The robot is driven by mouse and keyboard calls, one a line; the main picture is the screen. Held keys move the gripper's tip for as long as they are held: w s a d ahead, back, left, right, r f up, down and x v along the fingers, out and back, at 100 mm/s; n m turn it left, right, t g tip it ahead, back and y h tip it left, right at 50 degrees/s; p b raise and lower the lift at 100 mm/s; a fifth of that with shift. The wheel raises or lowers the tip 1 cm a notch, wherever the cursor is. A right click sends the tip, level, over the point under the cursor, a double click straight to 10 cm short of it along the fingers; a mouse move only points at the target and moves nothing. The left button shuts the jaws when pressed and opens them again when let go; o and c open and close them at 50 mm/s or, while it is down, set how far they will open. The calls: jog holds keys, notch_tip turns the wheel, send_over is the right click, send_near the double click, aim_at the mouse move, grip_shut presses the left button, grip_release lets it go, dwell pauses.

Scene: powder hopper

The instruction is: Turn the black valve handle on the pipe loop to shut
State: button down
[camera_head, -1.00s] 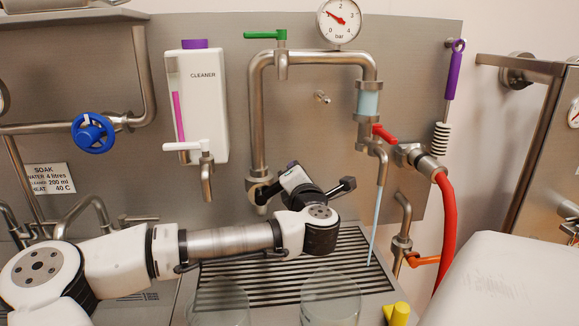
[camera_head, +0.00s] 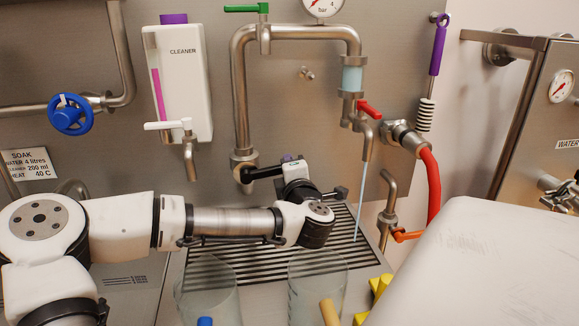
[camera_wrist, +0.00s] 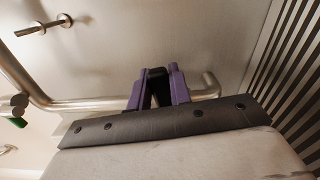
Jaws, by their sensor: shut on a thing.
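The steel pipe loop (camera_head: 240,105) rises from a valve body (camera_head: 243,165) at its lower left. The black valve handle (camera_head: 264,173) sticks out rightward from that body, about level. My gripper (camera_head: 287,159) is at the handle's outer end. In the wrist view its purple fingers (camera_wrist: 157,90) are closed around the black handle (camera_wrist: 158,78); the handle's tip is between them. A thin pale-blue stream (camera_head: 362,190) falls from the spout at the loop's right side, below the pale-blue sight glass (camera_head: 352,79).
Green (camera_head: 240,9) and red (camera_head: 370,110) handles sit on the loop, and a cleaner dispenser (camera_head: 180,85) hangs left. Two clear beakers (camera_head: 316,275) stand in front of the slotted drain (camera_head: 335,240). A red hose (camera_head: 432,190) hangs at right.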

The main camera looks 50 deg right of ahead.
jog(key=c, duration=1.3)
grip_release()
jog(key=b+v, duration=0.2)
jog(key=v, duration=0.5)
jog(key=shift+s+a, duration=0.15)
jog(key=shift+a, duration=0.05)
